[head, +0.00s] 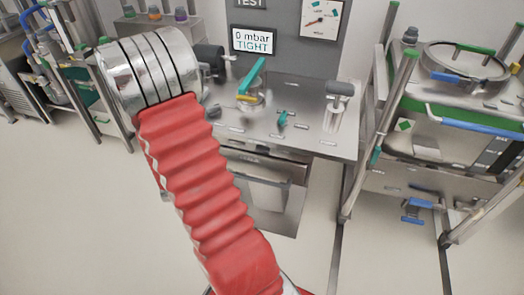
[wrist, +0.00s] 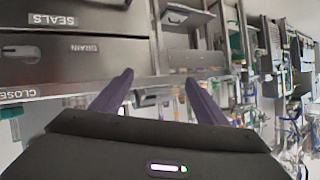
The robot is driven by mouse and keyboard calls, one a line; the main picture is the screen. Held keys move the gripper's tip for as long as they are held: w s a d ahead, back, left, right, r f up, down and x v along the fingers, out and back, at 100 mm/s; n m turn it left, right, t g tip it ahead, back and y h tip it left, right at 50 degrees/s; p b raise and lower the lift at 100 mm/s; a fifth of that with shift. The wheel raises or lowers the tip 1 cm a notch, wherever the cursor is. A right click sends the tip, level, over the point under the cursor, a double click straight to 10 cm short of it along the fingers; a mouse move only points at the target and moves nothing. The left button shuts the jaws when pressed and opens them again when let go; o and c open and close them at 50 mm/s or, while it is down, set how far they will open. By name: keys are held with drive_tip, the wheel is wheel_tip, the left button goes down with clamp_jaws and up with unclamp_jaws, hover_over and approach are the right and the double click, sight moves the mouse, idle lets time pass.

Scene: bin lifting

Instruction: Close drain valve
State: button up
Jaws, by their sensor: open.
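My gripper (wrist: 159,77) is open in the wrist view, its two dark fingers apart with nothing held between them. Which part is the drain valve is not clear. In the head view, the steel bench (head: 300,97) carries a valve with a teal and yellow lever (head: 251,79) and a small teal handle (head: 283,119). Their labels are too small to read. My red-sleeved arm hides the bench's left part.
A display (head: 254,40) behind the bench reads 0 mbar TIGHT. A dark-gripped handle (head: 339,90) stands at the bench's right. A frame with a round steel lid (head: 465,60) is at the right. The floor (head: 85,220) is clear at the front left.

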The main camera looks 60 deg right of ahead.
drive_tip(key=s+d+f+m+g+h, duration=0.2)
drive_tip(key=s+d+f+g+h, duration=0.15)
drive_tip(key=s+d+f, duration=0.45)
drive_tip(key=m+g+h, duration=0.1)
drive_tip(key=g+h, duration=0.1)
drive_tip(key=h, duration=0.2)
approach(262, 152)
drive_tip(key=a, duration=0.3)
drive_tip(key=shift+s+d+f, duration=0.1)
drive_tip(key=shift+s, duration=0.15)
drive_tip(key=d, duration=0.4)
drive_tip(key=w+d, duration=0.1)
drive_tip(key=d, duration=0.4)
drive_tip(key=w+d, duration=0.1)
drive_tip(key=d, duration=0.3)
drive_tip(key=shift+w+d, duration=0.1)
drive_tip(key=shift+d, duration=0.25)
drive_tip(key=shift+c, duration=0.2)
drive_tip(key=c, duration=1)
